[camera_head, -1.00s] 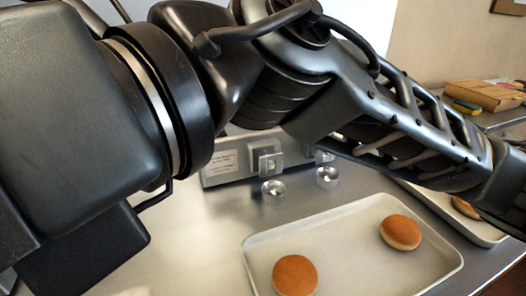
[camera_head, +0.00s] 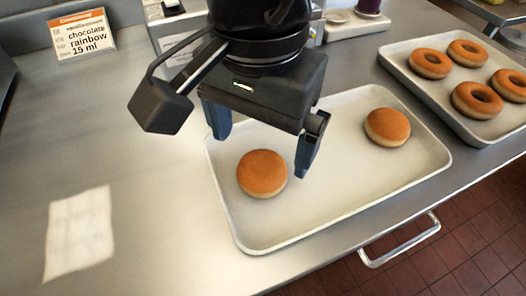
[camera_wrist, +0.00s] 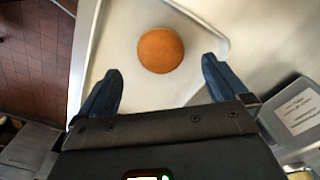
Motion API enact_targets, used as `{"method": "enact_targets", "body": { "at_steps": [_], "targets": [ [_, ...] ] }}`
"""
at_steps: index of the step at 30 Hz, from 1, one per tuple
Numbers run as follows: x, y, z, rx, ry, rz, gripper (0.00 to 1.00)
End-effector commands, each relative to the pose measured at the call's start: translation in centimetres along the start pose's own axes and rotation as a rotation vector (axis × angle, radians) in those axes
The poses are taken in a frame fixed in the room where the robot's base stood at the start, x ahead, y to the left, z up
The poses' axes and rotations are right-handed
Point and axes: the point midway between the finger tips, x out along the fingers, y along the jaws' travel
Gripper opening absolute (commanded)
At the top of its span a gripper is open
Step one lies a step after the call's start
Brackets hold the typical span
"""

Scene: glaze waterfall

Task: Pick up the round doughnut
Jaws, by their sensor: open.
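Two round doughnuts without holes lie apart on a pale tray (camera_head: 330,205). The left doughnut (camera_head: 262,174) is near the tray's left end. The right doughnut (camera_head: 387,127) is near the other end. My gripper (camera_head: 261,153) is open and empty, pointing down over the left part of the tray. Its blue fingers appear above and to either side of the left doughnut, not closed on it. In the wrist view, a round brown doughnut (camera_wrist: 160,50), seemingly the left one, lies between and beyond the open fingertips (camera_wrist: 162,68).
A second tray (camera_head: 432,92) with several ring doughnuts stands at the right. A sign (camera_head: 82,36) reading "chocolate rainbow 15 ml" stands at the back left. The steel counter is clear at left. A handle (camera_head: 400,243) juts from its front edge.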

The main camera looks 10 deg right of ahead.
Motion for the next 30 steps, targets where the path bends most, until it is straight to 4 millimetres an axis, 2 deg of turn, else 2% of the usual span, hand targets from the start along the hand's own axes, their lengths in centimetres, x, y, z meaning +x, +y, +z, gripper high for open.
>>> {"method": "enact_targets", "body": {
  "at_steps": [16, 25, 30],
  "targets": [
    [6.4, -0.1, 0.1, 0.001, -0.006, 0.0, 1.0],
    [6.9, -0.1, 0.1, 0.002, -0.006, -0.001, 1.0],
    [6.8, -0.1, 0.1, 0.003, -0.006, -0.001, 0.84]
  ]
}}
